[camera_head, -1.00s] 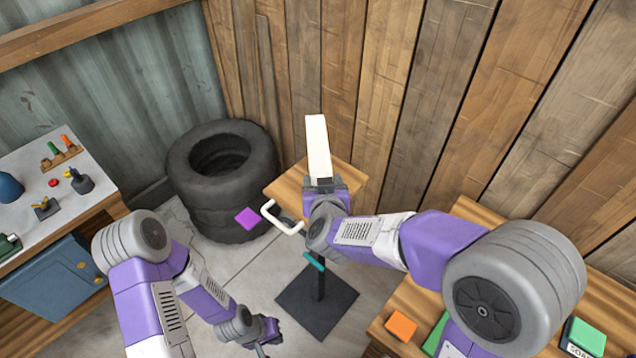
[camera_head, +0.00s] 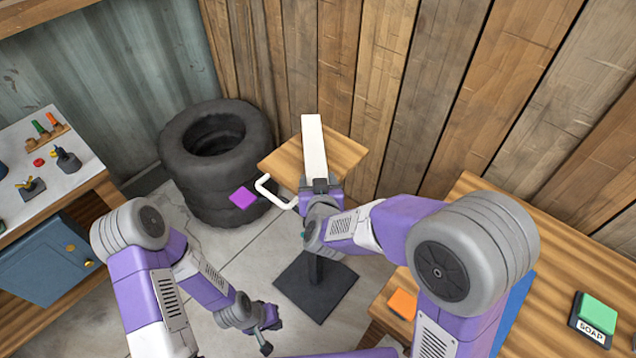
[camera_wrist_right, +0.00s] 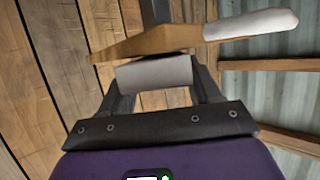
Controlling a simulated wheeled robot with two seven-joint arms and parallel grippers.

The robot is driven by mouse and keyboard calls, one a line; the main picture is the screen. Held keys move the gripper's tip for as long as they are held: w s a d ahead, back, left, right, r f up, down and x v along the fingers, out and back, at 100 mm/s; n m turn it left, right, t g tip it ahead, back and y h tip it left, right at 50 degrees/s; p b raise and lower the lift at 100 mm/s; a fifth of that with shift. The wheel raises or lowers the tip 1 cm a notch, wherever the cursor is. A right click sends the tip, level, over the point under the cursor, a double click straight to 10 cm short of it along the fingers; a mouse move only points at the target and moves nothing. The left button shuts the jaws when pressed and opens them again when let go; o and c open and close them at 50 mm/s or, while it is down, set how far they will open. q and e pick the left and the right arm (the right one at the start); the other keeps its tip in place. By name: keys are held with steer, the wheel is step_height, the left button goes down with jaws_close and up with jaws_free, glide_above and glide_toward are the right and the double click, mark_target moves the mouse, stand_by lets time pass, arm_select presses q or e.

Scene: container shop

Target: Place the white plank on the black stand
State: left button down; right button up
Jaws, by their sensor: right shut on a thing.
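The white plank (camera_head: 314,145) is long and narrow. My right gripper (camera_head: 320,186) is shut on its near end and holds it over the wooden top (camera_head: 345,155) of the black stand, whose dark square base (camera_head: 317,290) is on the floor. In the right wrist view the plank (camera_wrist_right: 155,73) shows as a pale block between my fingers, close to the wooden top (camera_wrist_right: 150,43); I cannot tell whether they touch. My left gripper (camera_head: 267,335) hangs low, left of the stand's base, apart from plank and stand; its opening is unclear.
A white handle-like piece (camera_head: 268,192) is at the stand's left, beside a purple square (camera_head: 243,198). Stacked black tyres (camera_head: 215,165) stand left behind. A wooden plank wall (camera_head: 400,90) is close behind the stand. A workbench (camera_head: 35,155) is left; a wooden table (camera_head: 560,260) is right.

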steer(key=o, duration=0.7)
steer(key=shift+f, duration=0.2)
steer(key=o, duration=0.5)
steer(key=shift+r, duration=0.1)
steer(key=shift+r, duration=0.15)
steer(key=b+v, duration=0.3)
steer(key=v, duration=0.9)
